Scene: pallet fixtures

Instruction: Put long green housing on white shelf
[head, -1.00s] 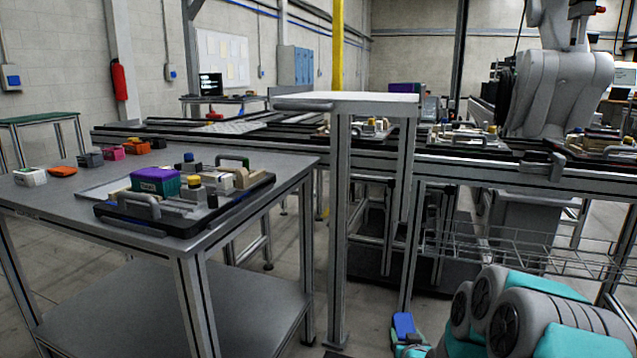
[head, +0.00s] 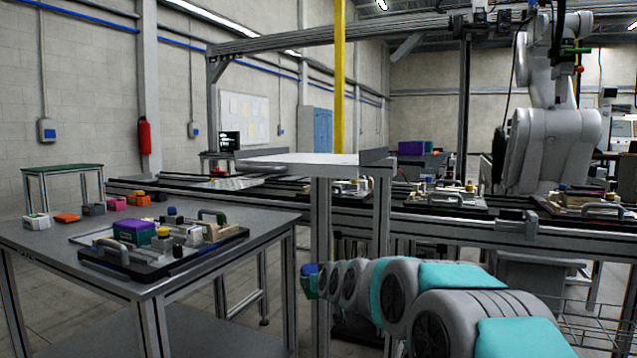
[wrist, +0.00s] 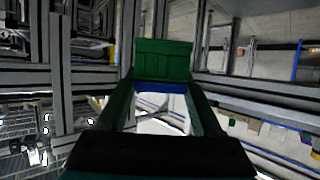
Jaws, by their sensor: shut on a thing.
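The long green housing (wrist: 163,60) shows in the wrist view as a ribbed green block with a blue strip along its near edge. My gripper (wrist: 162,88) is shut on it, with one green finger at each side. In the head view my gripper end (head: 309,280) is a small blue and green patch at the tip of my arm, low in front of the shelf's post; finger detail is too small to tell there. The white shelf (head: 300,160) is a pale flat top on metal posts, above and behind my gripper. The housing is apart from it.
A grey table (head: 60,250) at left holds a fixture tray (head: 170,262) with a purple-topped green block (head: 135,230), and several small coloured boxes. A conveyor (head: 440,215) with pallets runs behind the shelf. A wire basket (head: 590,320) is at lower right.

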